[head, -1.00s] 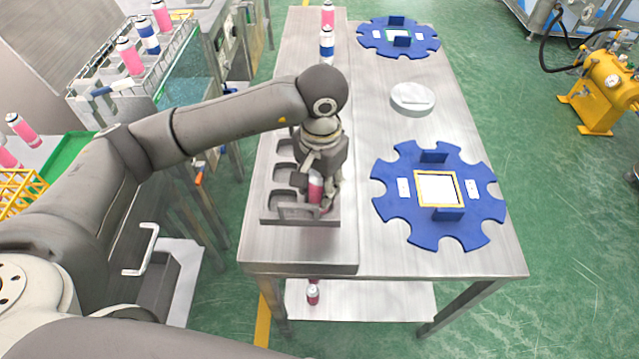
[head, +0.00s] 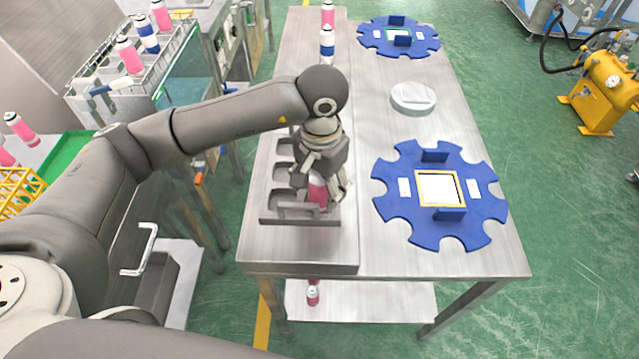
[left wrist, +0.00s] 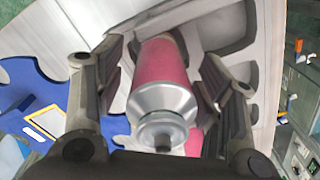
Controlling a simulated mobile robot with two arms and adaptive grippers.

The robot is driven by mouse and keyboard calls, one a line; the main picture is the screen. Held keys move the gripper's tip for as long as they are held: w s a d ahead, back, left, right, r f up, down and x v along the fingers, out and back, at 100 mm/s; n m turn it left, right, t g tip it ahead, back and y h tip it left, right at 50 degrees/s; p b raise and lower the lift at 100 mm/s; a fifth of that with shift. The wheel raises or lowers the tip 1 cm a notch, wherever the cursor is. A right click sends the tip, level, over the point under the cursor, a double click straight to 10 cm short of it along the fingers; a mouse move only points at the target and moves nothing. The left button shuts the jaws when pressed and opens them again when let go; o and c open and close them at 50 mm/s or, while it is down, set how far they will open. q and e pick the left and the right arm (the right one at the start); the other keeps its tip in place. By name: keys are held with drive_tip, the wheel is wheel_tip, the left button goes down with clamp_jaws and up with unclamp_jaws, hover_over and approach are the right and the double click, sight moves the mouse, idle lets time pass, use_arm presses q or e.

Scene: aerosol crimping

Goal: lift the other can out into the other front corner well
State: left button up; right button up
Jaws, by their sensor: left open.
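A pink can (head: 317,191) with a silver top stands at the front of the grey tray with wells (head: 268,218), in its right-hand row. My left gripper (head: 322,192) is over it from above, with its fingers around the can. In the left wrist view the can (left wrist: 163,80) lies between the two open fingers (left wrist: 160,110), with gaps on both sides. A second pink patch shows beside its top; I cannot tell what it is. The can's base is hidden. The tray's left row of wells (head: 282,172) looks empty. My right gripper is not in view.
Two blue notched discs (head: 395,215) (head: 372,42) and a round white piece (head: 413,98) lie on the steel table. A blue-and-white can (head: 327,45) and a pink can (head: 328,14) stand at the back. A wire rack (head: 110,85) with cans is at the left.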

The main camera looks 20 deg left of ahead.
use_arm(q)
drive_tip(key=shift+r, duration=0.15)
wheel_tip(320, 180, up, 12)
drive_tip(key=shift+d+f, duration=0.1)
idle(0.4)
